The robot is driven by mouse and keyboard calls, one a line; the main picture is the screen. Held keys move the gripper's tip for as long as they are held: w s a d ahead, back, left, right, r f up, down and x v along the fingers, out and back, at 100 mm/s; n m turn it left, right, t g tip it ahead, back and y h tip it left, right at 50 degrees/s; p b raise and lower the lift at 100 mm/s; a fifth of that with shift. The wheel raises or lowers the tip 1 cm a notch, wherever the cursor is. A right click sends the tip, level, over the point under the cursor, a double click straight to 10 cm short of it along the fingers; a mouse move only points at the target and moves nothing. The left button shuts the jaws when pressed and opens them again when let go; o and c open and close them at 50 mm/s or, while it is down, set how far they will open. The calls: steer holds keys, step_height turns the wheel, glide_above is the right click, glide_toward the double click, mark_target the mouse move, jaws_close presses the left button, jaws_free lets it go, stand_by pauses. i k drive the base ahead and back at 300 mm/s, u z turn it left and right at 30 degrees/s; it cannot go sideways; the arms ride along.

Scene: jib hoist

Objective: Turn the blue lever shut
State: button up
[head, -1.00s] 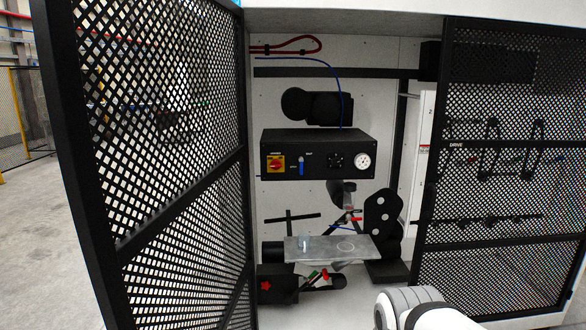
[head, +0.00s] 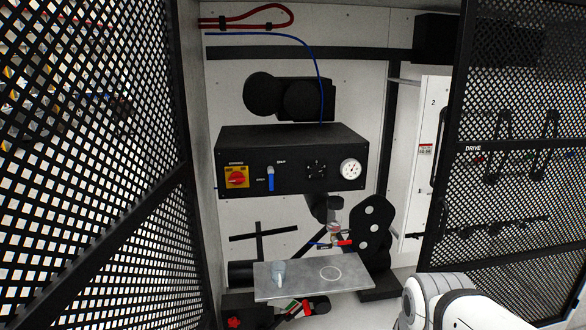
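A blue lever (head: 271,182) sits on the front face of a black control box (head: 320,181) in the middle of the head view. Its handle hangs straight down from its pivot. Small labels stand beside and above it, too small to read surely. A second, smaller blue handle (head: 319,244) shows lower down, beside a red one, near a small gauge. My gripper is out of view; only a white part of my arm shows at the bottom right, well apart from the box.
A red-and-yellow rotary switch (head: 237,177) is left of the lever; a black dial (head: 316,169) and white gauge (head: 351,169) are right. A grey shelf (head: 297,289) with a clear cup (head: 278,272) lies below. Mesh doors stand at left (head: 95,120) and right (head: 515,150).

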mark_target(270, 170)
steer(key=i, duration=1.65)
steer(key=u, duration=0.45)
